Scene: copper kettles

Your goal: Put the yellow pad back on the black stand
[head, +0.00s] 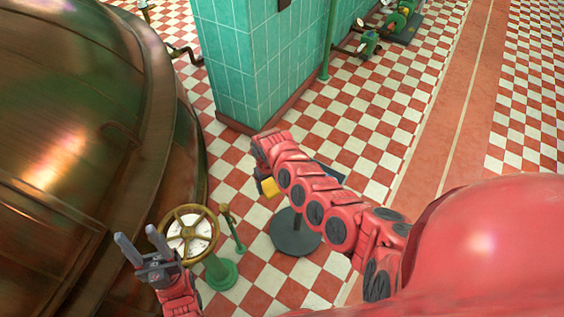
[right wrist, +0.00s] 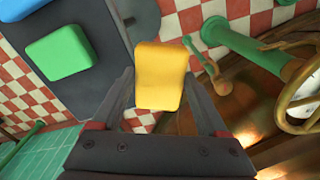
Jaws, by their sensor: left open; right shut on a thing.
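The yellow pad (right wrist: 160,75) is a rounded block between the two fingers of my right gripper (right wrist: 158,88), which is shut on it. In the head view the pad (head: 269,187) shows below my right gripper (head: 262,180). The black stand has a round base (head: 295,236) on the floor; my right arm hides most of its upper part. In the right wrist view its dark top (right wrist: 103,42) lies left of the held pad, bearing a green pad (right wrist: 58,54) and a blue pad (right wrist: 70,12). My left gripper (head: 138,236) is open and empty, low at the left.
A large copper kettle (head: 70,140) fills the left side. A white-faced handwheel (head: 190,232) on a green post (head: 219,272) and a thin green lever (head: 231,225) stand near the stand. A green tiled pillar (head: 240,60) rises behind. Checkered floor (head: 370,130) is open at right.

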